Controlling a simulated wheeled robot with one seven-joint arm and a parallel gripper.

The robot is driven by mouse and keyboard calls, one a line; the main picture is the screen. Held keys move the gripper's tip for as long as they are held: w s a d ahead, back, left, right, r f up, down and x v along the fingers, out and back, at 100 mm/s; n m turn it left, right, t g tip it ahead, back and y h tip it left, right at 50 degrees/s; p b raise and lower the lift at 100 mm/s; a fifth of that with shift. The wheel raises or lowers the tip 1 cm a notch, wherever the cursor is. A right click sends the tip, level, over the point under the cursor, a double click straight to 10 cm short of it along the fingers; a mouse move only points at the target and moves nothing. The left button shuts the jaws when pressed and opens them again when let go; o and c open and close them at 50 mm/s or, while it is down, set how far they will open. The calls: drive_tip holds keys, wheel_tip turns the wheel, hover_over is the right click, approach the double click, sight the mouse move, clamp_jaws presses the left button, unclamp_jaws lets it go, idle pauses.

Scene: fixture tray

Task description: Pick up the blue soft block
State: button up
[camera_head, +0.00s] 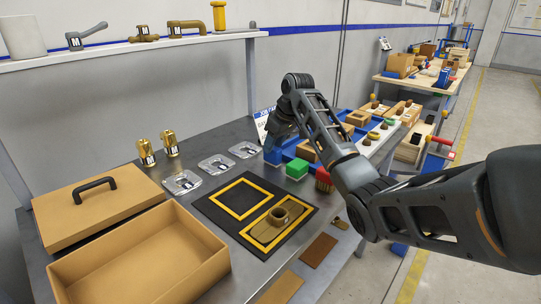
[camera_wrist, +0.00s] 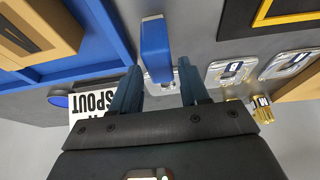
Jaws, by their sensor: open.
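The blue soft block (camera_head: 273,156) stands upright on the grey metal table, just left of the blue tray. In the wrist view the blue soft block (camera_wrist: 155,38) appears just beyond the opening between my two fingertips. My gripper (camera_wrist: 158,72) is open, with a finger to each side of the block's line and nothing held. In the head view my gripper (camera_head: 278,128) points down close above the block; whether it touches the block I cannot tell.
A blue tray (camera_wrist: 104,18) with a cardboard-coloured box lies beside the block. A green block (camera_head: 297,169) and a red-topped piece (camera_head: 324,179) are close by. Clear plates (camera_head: 217,166) and brass cylinders (camera_head: 169,143) stand left. A black mat (camera_head: 222,222) lies in front.

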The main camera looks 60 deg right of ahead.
sight(272, 156)
drive_tip(key=shift+x, duration=2.25)
drive_tip(key=shift+s, duration=0.1)
drive_tip(key=c, duration=0.8)
